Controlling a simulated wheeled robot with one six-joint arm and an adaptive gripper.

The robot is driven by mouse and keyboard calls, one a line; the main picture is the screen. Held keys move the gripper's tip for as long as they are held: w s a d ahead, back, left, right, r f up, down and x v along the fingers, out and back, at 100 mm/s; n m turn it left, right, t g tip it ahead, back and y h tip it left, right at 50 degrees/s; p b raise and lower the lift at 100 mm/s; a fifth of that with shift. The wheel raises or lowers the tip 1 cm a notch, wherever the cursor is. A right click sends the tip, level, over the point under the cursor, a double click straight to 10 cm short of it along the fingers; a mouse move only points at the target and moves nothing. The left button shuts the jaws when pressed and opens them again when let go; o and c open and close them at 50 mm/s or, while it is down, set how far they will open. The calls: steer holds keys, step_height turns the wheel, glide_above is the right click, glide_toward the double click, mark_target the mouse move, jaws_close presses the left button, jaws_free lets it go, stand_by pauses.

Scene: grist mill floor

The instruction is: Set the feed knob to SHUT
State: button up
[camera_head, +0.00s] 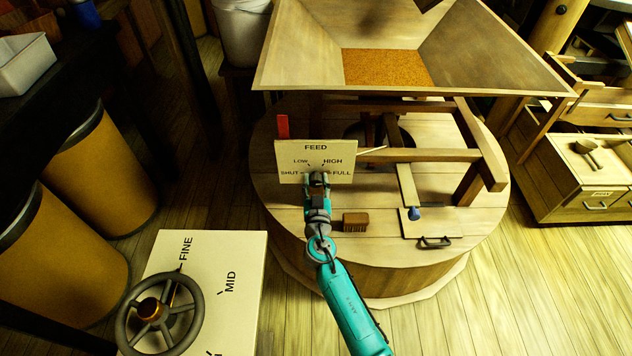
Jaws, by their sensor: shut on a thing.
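The feed panel (316,149) is a cream plate marked FEED, with LOW and HIGH above and SHUT and FULL at lower left and lower right. It stands upright at the front of the round wooden millstone casing (285,205). My gripper (317,180) is at the panel's lower middle, between SHUT and FULL, and is shut on the feed knob. The knob is mostly hidden behind my fingers. I cannot tell which mark its pointer faces.
A wooden hopper (480,50) with grain stands above the casing. A handwheel (160,313) on a FINE/MID panel (245,265) stands lower left. Barrels (100,170) line the left; floor is clear lower right.

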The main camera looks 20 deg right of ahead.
steer(key=n, duration=0.8)
steer(key=shift+n+g, duration=0.3)
steer(key=shift+n, duration=0.1)
steer(key=n, duration=0.3)
steer(key=shift+n, duration=0.3)
steer(key=n, duration=0.8)
steer(key=shift+a+n+h, duration=0.1)
steer(key=shift+n+h, duration=0.3)
steer(key=n, duration=0.8)
steer(key=shift+n, duration=0.3)
steer(key=shift+f+n, duration=0.1)
steer(key=shift+n, duration=1.7)
